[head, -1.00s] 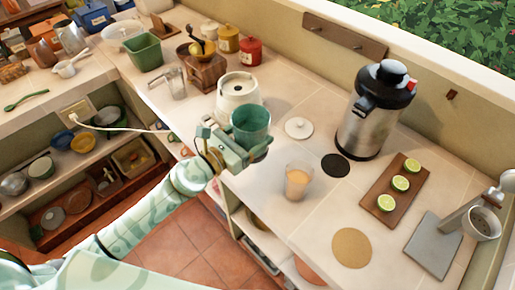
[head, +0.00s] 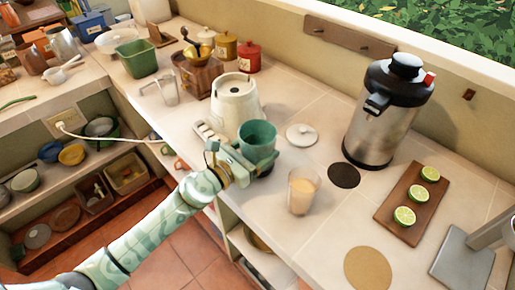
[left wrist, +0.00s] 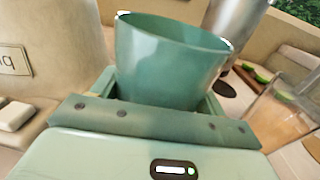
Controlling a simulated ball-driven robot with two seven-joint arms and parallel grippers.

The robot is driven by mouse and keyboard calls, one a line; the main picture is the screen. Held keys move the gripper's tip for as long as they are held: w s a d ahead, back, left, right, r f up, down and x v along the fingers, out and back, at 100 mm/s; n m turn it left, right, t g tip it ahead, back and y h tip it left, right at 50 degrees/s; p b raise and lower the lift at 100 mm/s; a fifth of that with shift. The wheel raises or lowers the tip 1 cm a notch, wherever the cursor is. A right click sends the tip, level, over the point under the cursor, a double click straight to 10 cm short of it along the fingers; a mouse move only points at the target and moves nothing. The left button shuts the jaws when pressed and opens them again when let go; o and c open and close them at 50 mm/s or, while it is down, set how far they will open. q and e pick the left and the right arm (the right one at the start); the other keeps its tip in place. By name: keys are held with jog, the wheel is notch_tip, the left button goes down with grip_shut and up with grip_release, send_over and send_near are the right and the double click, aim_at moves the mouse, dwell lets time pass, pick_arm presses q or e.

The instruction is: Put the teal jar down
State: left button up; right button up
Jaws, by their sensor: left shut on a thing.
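The teal jar (head: 258,140) is upright and open at the top, held by my left gripper (head: 250,163) at the counter's front part. In the left wrist view the jar (left wrist: 170,62) stands between the two fingers of the gripper (left wrist: 160,100), which is shut on it. The jar is in front of the cream blender base (head: 235,104). I cannot tell whether the jar's bottom touches the counter (head: 308,105), as the gripper hides it. My right gripper does not show.
A glass of orange drink (head: 302,190) stands close to the right of the jar. A white lid (head: 300,134) and a dark round mat (head: 343,175) lie behind it. A steel urn (head: 385,115), a lime board (head: 415,203) and a cork mat (head: 368,268) are farther right.

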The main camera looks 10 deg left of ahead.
pick_arm(q)
jog(key=o, duration=1.3)
jog(key=shift+f, duration=0.15)
jog(key=shift+r, duration=0.3)
jog(key=v, duration=0.3)
jog(key=b+v, duration=0.1)
jog(key=v, duration=0.3)
jog(key=b+v, duration=0.1)
jog(key=v, duration=0.3)
jog(key=shift+s+a+f, duration=0.1)
jog(key=shift+a+f, duration=0.05)
jog(key=shift+f, duration=0.2)
jog(key=shift+s+a+r, duration=0.2)
jog(key=shift+s, duration=0.1)
